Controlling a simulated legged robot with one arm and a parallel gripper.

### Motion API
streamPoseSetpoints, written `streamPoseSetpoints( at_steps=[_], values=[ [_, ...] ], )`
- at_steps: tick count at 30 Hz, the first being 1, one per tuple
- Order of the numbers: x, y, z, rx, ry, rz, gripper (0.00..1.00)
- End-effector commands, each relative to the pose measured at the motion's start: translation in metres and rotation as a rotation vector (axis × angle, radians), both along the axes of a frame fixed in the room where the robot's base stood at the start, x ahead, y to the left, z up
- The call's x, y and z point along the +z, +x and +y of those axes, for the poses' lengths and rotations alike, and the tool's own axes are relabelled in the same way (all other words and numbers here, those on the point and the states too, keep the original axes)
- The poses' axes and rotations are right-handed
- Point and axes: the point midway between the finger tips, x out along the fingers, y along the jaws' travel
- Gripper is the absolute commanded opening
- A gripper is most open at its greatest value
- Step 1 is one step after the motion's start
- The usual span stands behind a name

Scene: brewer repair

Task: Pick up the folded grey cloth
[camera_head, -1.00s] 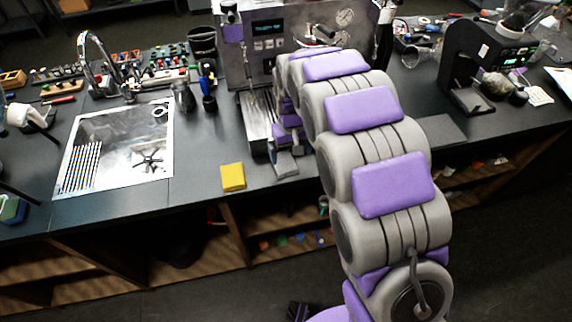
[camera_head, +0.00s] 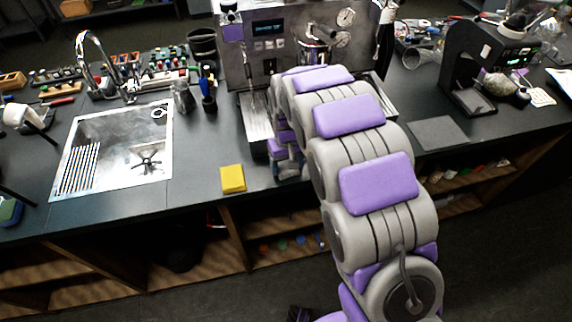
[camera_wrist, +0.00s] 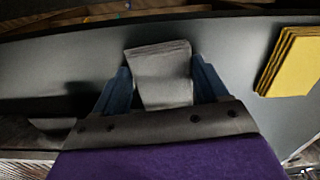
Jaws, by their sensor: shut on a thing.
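The folded grey cloth (camera_wrist: 163,72) is between the two blue-grey fingers of my gripper (camera_wrist: 161,88) in the wrist view. The fingers are shut on it, one at each side, and its folded layers show at the far end. In the head view my gripper is near the front edge of the counter, below the coffee machine, and mostly hidden by my arm. I cannot clearly tell whether the cloth touches the counter.
A yellow folded cloth (camera_head: 233,179) lies on the counter left of my gripper, also in the wrist view (camera_wrist: 292,62). The coffee machine (camera_head: 262,55) stands behind. A sink (camera_head: 115,150) is at left. A dark flat mat (camera_head: 438,133) lies at right.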

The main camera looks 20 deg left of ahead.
Motion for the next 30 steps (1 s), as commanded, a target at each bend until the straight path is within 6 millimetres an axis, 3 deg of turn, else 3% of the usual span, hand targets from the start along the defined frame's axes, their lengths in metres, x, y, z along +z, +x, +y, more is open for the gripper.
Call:
streamPoseSetpoints(
  at_steps=[8, 18, 28, 30],
  values=[
    [-0.001, 0.000, 0.000, 0.000, 0.000, 0.001, 0.43],
    [0.002, 0.000, -0.003, -0.001, 0.001, 0.004, 0.43],
    [0.038, 0.001, -0.002, 0.000, 0.004, -0.004, 0.43],
    [0.038, -0.005, -0.005, 0.000, 0.002, -0.001, 0.43]
  ],
)
